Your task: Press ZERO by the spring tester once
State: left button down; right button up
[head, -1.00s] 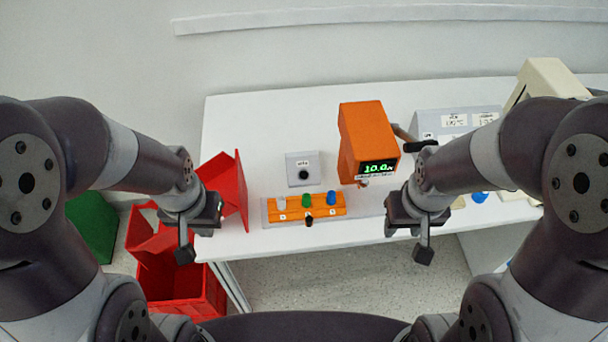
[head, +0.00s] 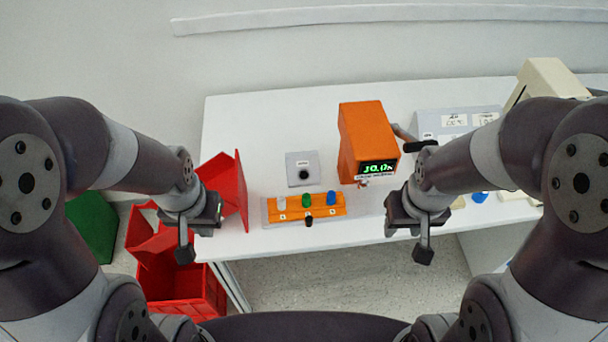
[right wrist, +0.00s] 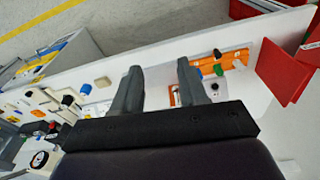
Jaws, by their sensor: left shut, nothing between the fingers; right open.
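My left gripper (head: 185,252) is shut and empty, in front of the table's left part, beside a red bin. My right gripper (head: 423,254) is open and empty, at the table's front edge, right of the tester. Its two spread fingers also show in the right wrist view (right wrist: 160,82). Neither gripper touches the box.
An orange strip (head: 333,212) with white, green and blue knobs and a black one lies in front of the grey box. Red bins (head: 180,286) stand at the left, partly below the table. A grey panel (head: 457,121) and a beige device (head: 548,80) are at the right.

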dwell(0.6)
grip_shut()
dwell(1.6)
